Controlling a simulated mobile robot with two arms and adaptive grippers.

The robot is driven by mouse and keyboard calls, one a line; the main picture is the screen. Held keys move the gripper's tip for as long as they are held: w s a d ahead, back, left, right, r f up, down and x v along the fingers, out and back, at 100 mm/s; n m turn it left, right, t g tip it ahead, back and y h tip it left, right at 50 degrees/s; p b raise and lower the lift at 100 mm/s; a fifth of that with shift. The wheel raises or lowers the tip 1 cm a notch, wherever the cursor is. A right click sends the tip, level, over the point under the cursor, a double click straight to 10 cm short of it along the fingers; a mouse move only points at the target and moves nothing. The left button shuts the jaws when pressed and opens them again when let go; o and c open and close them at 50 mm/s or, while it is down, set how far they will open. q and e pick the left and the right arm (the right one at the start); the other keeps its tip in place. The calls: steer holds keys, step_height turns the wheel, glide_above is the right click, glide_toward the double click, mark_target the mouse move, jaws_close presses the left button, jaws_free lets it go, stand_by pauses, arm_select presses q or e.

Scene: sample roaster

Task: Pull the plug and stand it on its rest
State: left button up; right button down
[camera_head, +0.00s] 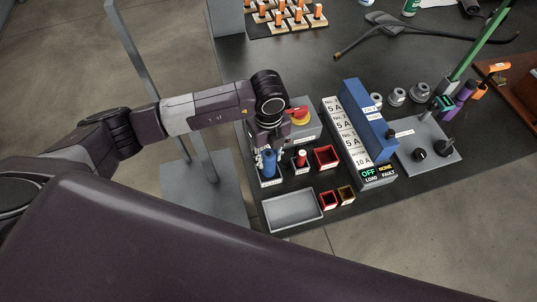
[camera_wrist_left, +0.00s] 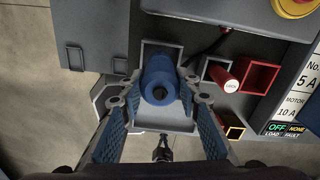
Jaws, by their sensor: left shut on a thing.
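The blue plug (camera_head: 269,164) stands upright at the left edge of the dark bench, and it also shows in the left wrist view (camera_wrist_left: 159,72). My left gripper (camera_head: 266,150) comes down over it, and in the left wrist view its two fingers (camera_wrist_left: 160,100) are closed on the plug's sides. A square grey frame (camera_wrist_left: 146,45) surrounds the plug from above. I cannot tell whether the plug is seated in it or raised, nor which fixture is the rest. My right gripper is not in view.
A red LOCK cylinder (camera_head: 301,159) and a red open box (camera_head: 326,155) stand right of the plug. A grey tray (camera_head: 292,211) lies in front. A red-yellow rotary switch (camera_head: 299,115) sits behind.

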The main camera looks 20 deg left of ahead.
arm_select(q)
steer(key=shift+f+b, duration=0.95)
steer(key=shift+f, duration=0.4)
steer(key=o, duration=1)
steer(key=shift+r, duration=0.1)
steer(key=o, duration=0.4)
step_height(320, 180, up, 12)
